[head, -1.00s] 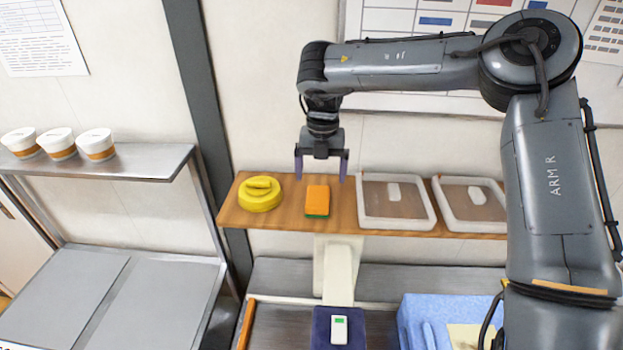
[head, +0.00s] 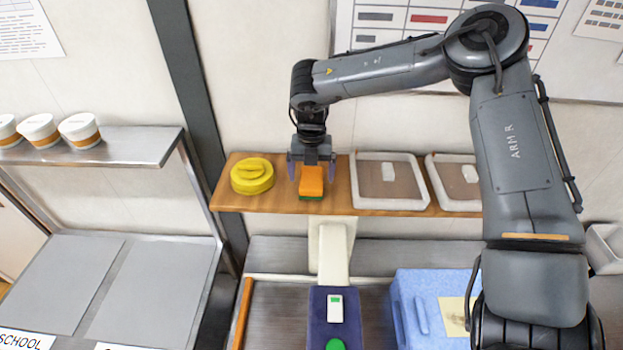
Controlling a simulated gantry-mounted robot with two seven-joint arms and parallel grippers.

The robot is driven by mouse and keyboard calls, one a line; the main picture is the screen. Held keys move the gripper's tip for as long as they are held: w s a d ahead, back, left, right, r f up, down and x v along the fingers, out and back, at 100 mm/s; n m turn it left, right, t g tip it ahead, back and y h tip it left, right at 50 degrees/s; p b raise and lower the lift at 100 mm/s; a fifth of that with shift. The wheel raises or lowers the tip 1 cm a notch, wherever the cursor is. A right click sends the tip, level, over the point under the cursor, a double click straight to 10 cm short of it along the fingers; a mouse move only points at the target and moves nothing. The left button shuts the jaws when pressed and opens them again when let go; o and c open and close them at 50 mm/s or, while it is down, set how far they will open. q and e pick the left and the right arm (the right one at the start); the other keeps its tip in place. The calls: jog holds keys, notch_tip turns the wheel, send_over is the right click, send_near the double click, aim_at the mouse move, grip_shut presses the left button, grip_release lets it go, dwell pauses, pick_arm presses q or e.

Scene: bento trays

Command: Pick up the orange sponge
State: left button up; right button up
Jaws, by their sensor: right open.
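The orange sponge (head: 312,181) with a green underside lies on the wooden shelf (head: 330,202) in the head view. My right gripper (head: 312,177) is open and points down, with a finger on each side of the sponge. Its fingertips reach about the sponge's level; whether they touch it I cannot tell. My left gripper is not in view.
A yellow round object (head: 252,176) sits close to the left of the sponge. A clear-lidded white container (head: 389,209) stands to the right, with another (head: 455,171) beyond it. A blue box (head: 440,300) is below right. White cups (head: 80,130) stand on the left metal shelf.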

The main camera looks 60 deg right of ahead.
aim_at(311, 177)
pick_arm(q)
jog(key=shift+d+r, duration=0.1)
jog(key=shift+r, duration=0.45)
pick_arm(e)
jog(key=shift+f, duration=1.25)
jog(key=c, duration=1)
jog(key=shift+r, duration=0.1)
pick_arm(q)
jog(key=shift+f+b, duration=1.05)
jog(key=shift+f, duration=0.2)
pick_arm(e)
jog(key=shift+r, duration=8.95)
